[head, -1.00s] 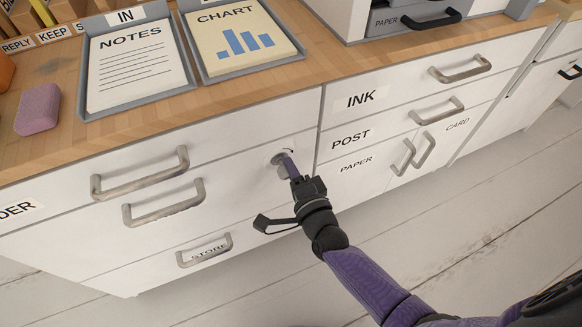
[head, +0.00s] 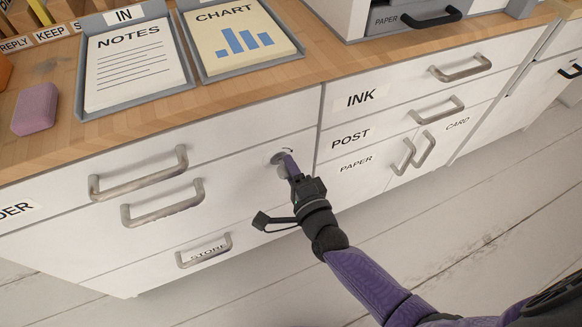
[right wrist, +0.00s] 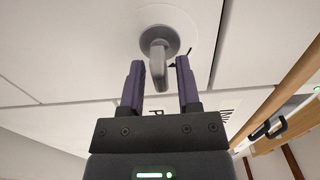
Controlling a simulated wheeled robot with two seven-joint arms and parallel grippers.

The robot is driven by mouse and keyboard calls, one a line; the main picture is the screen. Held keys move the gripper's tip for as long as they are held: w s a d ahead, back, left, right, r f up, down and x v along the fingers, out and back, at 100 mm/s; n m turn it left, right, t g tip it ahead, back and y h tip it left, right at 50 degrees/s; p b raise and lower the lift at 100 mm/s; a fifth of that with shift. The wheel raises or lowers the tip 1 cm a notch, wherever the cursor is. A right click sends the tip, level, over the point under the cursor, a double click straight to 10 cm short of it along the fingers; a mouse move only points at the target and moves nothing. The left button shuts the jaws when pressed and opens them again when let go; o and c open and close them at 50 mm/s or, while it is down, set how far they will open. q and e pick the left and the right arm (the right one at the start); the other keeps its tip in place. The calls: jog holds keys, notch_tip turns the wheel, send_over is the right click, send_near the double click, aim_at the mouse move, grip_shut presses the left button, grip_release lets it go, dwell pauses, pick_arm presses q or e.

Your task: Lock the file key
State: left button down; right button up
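The file key is a grey key or knob (right wrist: 158,62) on a round grey plate (right wrist: 157,40), set in the white drawer front. In the head view the round plate (head: 278,158) shows only in part behind my fingers. My right gripper (right wrist: 160,70) has its two purple fingers on either side of the key's grey grip, open, with a gap visible at least on the right side. In the head view my right gripper (head: 287,164) reaches up to the lock from below. My left gripper is not in view.
Drawers labelled INK (head: 360,99) and POST are to the right. The wooden desktop (head: 250,85) above holds NOTES (head: 135,62) and CHART (head: 236,40) trays.

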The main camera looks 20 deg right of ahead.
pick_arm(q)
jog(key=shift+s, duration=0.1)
pick_arm(e)
jog(key=shift+o, duration=0.2)
jog(key=shift+s, duration=0.15)
pick_arm(q)
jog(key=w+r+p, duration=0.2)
jog(key=p, duration=0.1)
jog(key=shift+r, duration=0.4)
pick_arm(e)
jog(key=s, duration=0.9)
jog(key=shift+s+d, duration=0.2)
jog(key=shift+s, duration=0.1)
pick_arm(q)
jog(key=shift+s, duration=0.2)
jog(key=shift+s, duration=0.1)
